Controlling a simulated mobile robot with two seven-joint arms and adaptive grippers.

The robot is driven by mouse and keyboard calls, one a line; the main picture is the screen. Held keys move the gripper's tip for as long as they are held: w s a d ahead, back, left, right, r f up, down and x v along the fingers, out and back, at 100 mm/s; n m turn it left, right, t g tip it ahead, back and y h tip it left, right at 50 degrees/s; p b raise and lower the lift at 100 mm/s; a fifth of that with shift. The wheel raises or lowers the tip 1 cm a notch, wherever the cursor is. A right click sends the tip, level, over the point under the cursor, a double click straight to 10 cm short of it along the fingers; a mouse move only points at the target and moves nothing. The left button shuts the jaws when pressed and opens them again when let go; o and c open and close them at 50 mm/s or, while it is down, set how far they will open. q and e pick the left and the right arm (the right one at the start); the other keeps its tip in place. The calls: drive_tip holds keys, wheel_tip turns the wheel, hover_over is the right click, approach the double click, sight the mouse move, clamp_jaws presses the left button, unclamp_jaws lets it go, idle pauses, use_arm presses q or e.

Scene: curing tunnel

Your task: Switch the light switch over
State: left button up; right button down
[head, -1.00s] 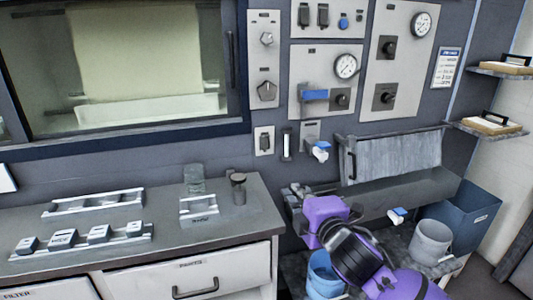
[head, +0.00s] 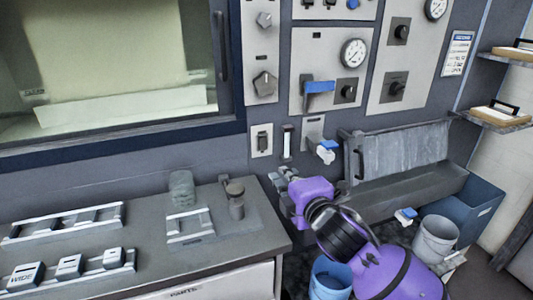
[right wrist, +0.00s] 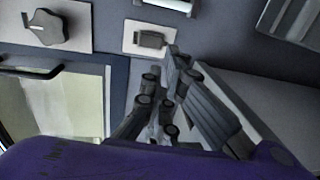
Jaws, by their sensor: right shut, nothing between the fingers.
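The light switch, as I take it, is a small dark switch (head: 262,138) on a pale plate, on the wall below the rotary knobs. In the right wrist view the same switch (right wrist: 150,39) shows near the top, just beyond my fingertips. My right gripper (head: 275,176) is shut and empty, a little below and right of the plate in the head view. In the right wrist view its fingertips (right wrist: 173,52) are close to the plate's lower right edge; I cannot tell whether they touch. My left gripper is not in view.
A blue-handled lever (head: 320,86), a blue-tipped tap (head: 325,150) and a gauge (head: 354,53) are on the wall to the right. A tunnel window (head: 110,60) is at left. The counter (head: 150,240) below holds racks and a knob-topped post (head: 235,197). A metal trough (head: 410,195) is at right.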

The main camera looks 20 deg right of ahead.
sight(262, 148)
drive_tip(key=w, duration=0.4)
drive_tip(key=w+f, duration=0.1)
drive_tip(key=w, duration=0.8)
drive_tip(key=shift+a+f, duration=0.25)
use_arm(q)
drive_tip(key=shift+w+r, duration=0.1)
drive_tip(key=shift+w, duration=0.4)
use_arm(e)
drive_tip(key=shift+w+f, duration=0.1)
drive_tip(key=shift+w, duration=0.4)
drive_tip(key=shift+w+f+b, duration=0.25)
drive_tip(key=shift+f+b, duration=0.2)
drive_tip(key=shift+b, duration=0.2)
drive_tip(key=shift+w+t+b, duration=0.15)
drive_tip(key=shift+t+b, duration=0.15)
drive_tip(key=shift+t, duration=0.1)
drive_tip(key=shift+r, duration=0.3)
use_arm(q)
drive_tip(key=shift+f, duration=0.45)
use_arm(e)
drive_tip(key=shift+f, duration=0.15)
